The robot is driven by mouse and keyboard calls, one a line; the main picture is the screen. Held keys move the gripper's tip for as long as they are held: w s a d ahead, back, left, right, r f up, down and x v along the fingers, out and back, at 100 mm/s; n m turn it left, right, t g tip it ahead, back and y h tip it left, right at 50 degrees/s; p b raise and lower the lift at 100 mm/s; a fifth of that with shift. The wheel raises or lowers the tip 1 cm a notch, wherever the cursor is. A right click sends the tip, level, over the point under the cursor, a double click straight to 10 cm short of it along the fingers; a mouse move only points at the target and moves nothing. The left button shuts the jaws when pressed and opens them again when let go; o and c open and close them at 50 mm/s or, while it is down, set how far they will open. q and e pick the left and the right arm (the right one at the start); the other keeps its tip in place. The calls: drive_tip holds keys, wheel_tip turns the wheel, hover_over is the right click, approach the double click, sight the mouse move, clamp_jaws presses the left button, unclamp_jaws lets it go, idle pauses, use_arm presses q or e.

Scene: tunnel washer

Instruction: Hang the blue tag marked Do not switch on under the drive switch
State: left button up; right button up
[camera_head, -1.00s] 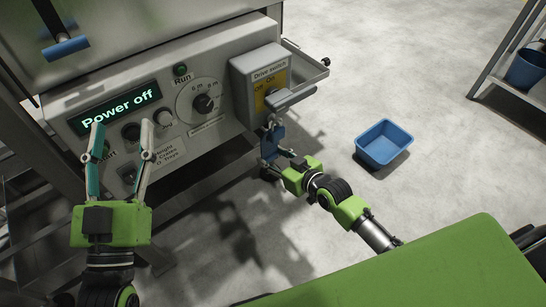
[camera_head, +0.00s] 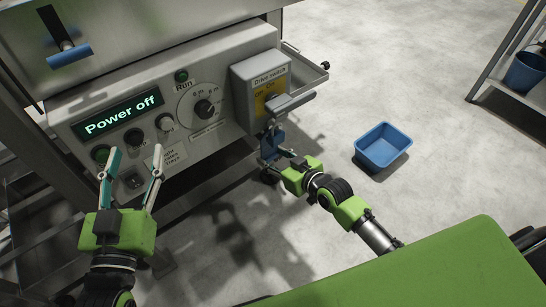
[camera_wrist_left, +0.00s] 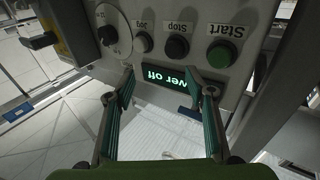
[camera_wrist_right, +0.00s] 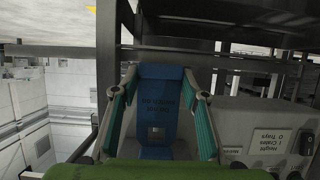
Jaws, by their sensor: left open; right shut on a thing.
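The grey drive switch box (camera_head: 248,96) with a yellow plate and a lever sits at the right end of the control panel. The blue tag (camera_head: 274,142) is upright just below it. My right gripper (camera_head: 271,159) is shut on the tag; in the right wrist view the tag (camera_wrist_right: 160,98), with dark lettering and a square hole, stands between the fingers. Whether the tag's top touches anything under the switch is hidden. My left gripper (camera_head: 137,150) is open and empty in front of the panel's left part; the left wrist view (camera_wrist_left: 159,78) shows nothing between its fingers.
The panel carries a "Power off" display (camera_head: 121,115), a dial (camera_head: 203,108) and several buttons, including a green Start button (camera_wrist_left: 220,55). A blue basin (camera_head: 383,147) stands on the floor at right. A shelf (camera_head: 505,85) is far right. The floor between is clear.

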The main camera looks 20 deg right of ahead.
drive_tip(key=shift+w+a+b, duration=0.2)
drive_tip(key=shift+w+b, duration=0.2)
drive_tip(key=shift+w, duration=0.3)
drive_tip(key=shift+w+a+f+b, duration=0.1)
drive_tip(key=shift+w+a+b, duration=0.15)
drive_tip(key=shift+w, duration=0.2)
drive_tip(key=shift+w+a+f+b, duration=0.15)
drive_tip(key=shift+w+f+b, duration=0.15)
drive_tip(key=shift+w+f, duration=0.25)
use_arm(q)
drive_tip(key=s+r+t+h, duration=0.1)
drive_tip(key=s+r+t, duration=0.2)
drive_tip(key=r, duration=0.6)
drive_tip(key=shift+d+r+t+h, duration=0.2)
drive_tip(key=shift+r+t+h, duration=0.15)
drive_tip(key=shift+t, duration=0.85)
drive_tip(key=shift+w+f, duration=0.1)
drive_tip(key=shift+f, duration=0.15)
use_arm(e)
drive_tip(key=shift+w+f, duration=0.1)
drive_tip(key=o, duration=1)
use_arm(q)
drive_tip(key=shift+r, duration=0.1)
